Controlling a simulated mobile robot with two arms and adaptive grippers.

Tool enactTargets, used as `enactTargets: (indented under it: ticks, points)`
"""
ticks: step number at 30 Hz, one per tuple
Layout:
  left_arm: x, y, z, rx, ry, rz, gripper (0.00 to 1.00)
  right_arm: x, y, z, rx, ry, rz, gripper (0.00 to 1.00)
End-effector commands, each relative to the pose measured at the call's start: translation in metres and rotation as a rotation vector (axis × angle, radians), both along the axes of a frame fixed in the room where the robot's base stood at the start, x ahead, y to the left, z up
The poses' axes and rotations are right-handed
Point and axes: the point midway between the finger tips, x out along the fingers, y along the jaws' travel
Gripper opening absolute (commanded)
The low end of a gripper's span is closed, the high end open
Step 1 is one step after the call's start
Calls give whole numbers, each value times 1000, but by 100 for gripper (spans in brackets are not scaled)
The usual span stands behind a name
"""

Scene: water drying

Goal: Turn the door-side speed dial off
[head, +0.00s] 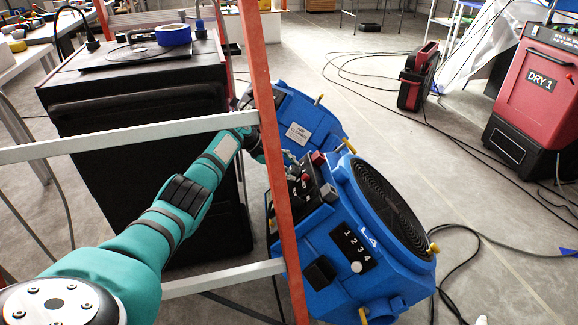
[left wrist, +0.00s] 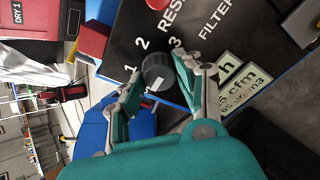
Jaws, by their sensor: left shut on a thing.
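In the left wrist view a black speed dial (left wrist: 155,66) with a pale mark sits on a dark panel (left wrist: 198,48) with the numerals 1, 2 and 3 around it. The mark is on the dial's lower side in that view, away from the numerals; any label there is hidden. My left gripper (left wrist: 158,80) is shut on the dial, one finger on each side. In the head view my left gripper (head: 286,156) reaches behind an orange post to the panel of the near blue air machine (head: 335,245). My right gripper is not in view.
A black cabinet (head: 140,130) is left of the machines. A second blue machine (head: 310,115) is behind. Cables lie on the floor; a red DRY 1 unit (head: 545,90) is right.

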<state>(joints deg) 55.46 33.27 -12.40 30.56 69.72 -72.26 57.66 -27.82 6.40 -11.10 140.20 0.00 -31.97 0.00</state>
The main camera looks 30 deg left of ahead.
Motion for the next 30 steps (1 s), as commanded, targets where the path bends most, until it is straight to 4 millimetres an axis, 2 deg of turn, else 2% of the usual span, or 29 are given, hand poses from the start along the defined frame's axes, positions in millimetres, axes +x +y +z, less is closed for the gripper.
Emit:
enactTargets:
  ticks: [7,8,13,23,30]
  points:
    - [0,0,0,-2,0,3,2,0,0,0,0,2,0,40]
    - [0,0,0,-2,1,3,36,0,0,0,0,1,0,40]
    - [0,0,0,-2,0,1,57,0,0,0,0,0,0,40]
    - [-2,2,2,-1,1,1,57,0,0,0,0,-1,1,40]
    - [-19,20,28,3,-2,2,57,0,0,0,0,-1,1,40]
